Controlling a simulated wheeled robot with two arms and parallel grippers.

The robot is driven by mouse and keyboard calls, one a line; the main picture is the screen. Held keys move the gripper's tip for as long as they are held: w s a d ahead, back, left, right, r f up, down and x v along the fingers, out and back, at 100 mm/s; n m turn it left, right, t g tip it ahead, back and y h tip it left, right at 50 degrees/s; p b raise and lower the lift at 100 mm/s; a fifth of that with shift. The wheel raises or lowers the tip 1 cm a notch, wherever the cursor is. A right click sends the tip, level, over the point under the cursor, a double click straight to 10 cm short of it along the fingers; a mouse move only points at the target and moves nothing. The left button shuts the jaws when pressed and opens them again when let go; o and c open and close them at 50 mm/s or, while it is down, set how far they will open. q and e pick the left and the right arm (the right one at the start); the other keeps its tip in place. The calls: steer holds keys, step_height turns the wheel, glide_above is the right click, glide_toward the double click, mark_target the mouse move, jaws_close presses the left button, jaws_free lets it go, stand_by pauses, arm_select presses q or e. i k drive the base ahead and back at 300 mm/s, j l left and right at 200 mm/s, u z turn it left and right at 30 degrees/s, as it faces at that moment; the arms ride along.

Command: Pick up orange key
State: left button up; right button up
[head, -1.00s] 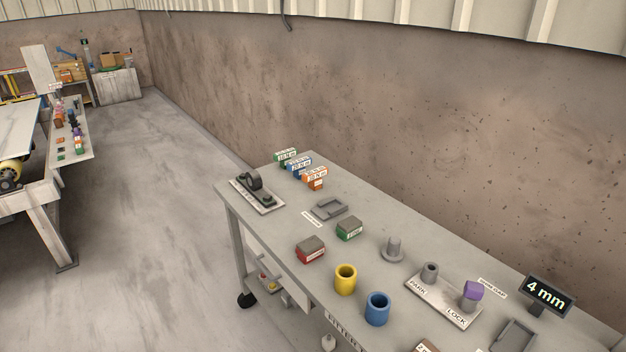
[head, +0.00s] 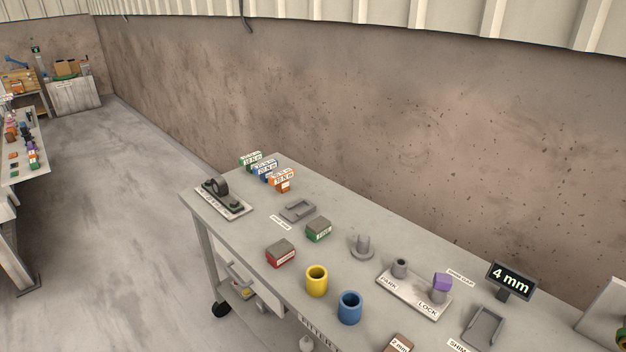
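An orange block-like piece with a white label (head: 284,180) stands at the far left end of the grey table, beside similar blue (head: 265,170) and green (head: 251,161) labelled pieces. It is the orange thing on this table; I cannot tell for sure that it is the orange key. Neither of my grippers shows in the head view.
The grey wheeled table (head: 245,235) holds a red block (head: 281,254), a green block (head: 318,230), a yellow cup (head: 317,282), a blue cup (head: 349,308) and a PARK/LOCK plate (head: 402,296). A "4 mm" sign (head: 511,281) stands at right. Open floor (head: 110,230) lies left.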

mark_target(280, 179)
steer(key=i+j+z, duration=0.25)
steer(key=j+z, duration=0.25)
steer(key=j, duration=0.15)
steer(key=i+j+z, duration=0.15)
steer(key=j+z, duration=0.15)
